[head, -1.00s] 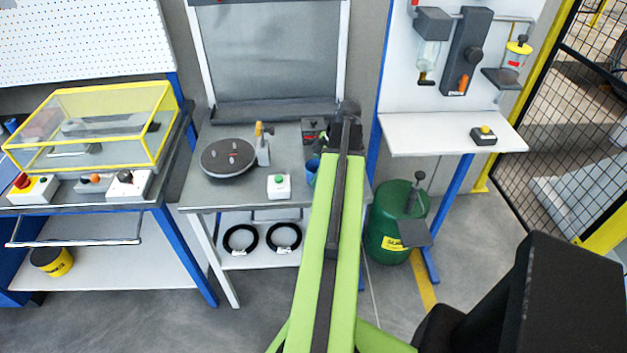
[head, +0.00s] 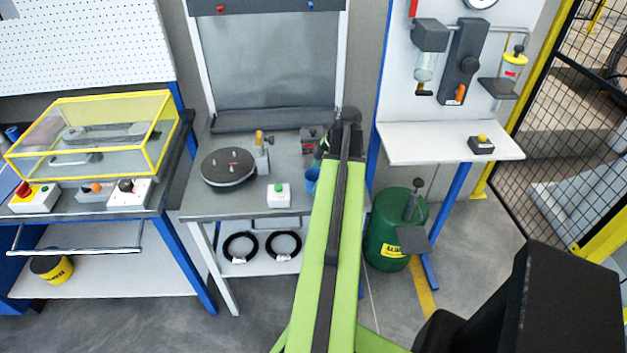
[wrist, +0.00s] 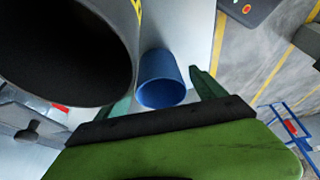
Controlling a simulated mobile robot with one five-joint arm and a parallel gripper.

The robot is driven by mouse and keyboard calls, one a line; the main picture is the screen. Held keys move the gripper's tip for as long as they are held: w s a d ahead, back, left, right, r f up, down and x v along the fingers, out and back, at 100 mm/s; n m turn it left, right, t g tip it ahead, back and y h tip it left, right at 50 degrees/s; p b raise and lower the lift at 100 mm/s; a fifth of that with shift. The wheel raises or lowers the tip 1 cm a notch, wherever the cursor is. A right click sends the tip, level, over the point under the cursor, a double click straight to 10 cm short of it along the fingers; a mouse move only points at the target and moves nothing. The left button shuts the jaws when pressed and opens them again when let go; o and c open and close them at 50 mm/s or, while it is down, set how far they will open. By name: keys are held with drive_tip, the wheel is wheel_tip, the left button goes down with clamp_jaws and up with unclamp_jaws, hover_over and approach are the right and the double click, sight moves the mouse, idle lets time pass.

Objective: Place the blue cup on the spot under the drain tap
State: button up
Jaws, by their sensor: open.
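The blue cup (head: 311,180) stands on the middle grey bench, just left of my arm in the head view. In the wrist view the blue cup (wrist: 160,82) lies between the two green fingers of my gripper (wrist: 165,88). The gripper is open, with the fingers apart on either side of the cup; I cannot tell whether they touch it. The head view mostly hides the gripper behind my arm. A green drum (head: 388,235) on the floor right of the bench carries a dark tap (head: 418,187), with a dark plate (head: 413,240) below it.
A large dark round body (wrist: 60,45) fills the wrist view's upper left, close to the cup. A turntable (head: 228,167) and a green-button box (head: 278,195) share the bench (head: 210,203). A white shelf (head: 430,146) under a wall panel is mostly clear. A mesh fence (head: 570,125) stands far right.

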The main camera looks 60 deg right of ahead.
drive_tip(key=p+v, duration=0.9)
drive_tip(key=v, duration=0.1)
drive_tip(key=shift+r, duration=0.4)
drive_tip(key=shift+s, duration=0.1)
